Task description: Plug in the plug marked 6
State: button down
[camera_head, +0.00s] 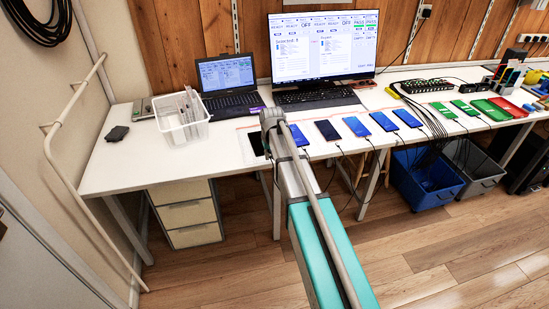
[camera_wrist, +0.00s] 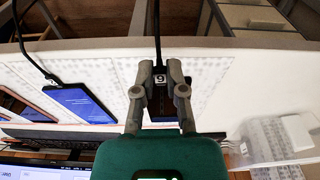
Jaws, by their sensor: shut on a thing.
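The plug (camera_wrist: 159,78) bears a small white label with one digit, which reads as 6 or 9 depending on which way up it is. Its black cable (camera_wrist: 157,30) runs off past the table edge. My gripper (camera_wrist: 160,72) is shut on this plug, one finger on each side. A dark phone (camera_wrist: 161,111) lies right at the plug, partly hidden by my fingers; it also shows in the head view (camera_head: 257,144). I cannot tell whether the plug's tip is inside the phone's port. In the head view my arm hides the plug.
Several blue-screened phones (camera_head: 356,127) with cables lie in a row to the right. A white basket (camera_head: 181,132) stands to the left. A laptop (camera_head: 228,76) and monitor (camera_head: 322,47) stand behind. The table's front edge (camera_wrist: 80,44) is close to my gripper.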

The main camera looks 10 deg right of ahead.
aim_at(268, 163)
jog(key=shift+w+a+f, duration=0.25)
jog(key=shift+w+f, duration=0.05)
jog(key=shift+f+b, duration=0.15)
jog(key=shift+b, duration=0.15)
jog(key=shift+w+f+b, duration=0.4)
jog(key=shift+f+b, duration=0.2)
jog(key=shift+f, duration=0.05)
jog(key=shift+w+f+b, duration=0.35)
jog(key=shift+f+b, duration=0.25)
jog(key=shift+w, duration=0.65)
dwell(3.5)
jog(key=c, duration=0.6)
grip_release()
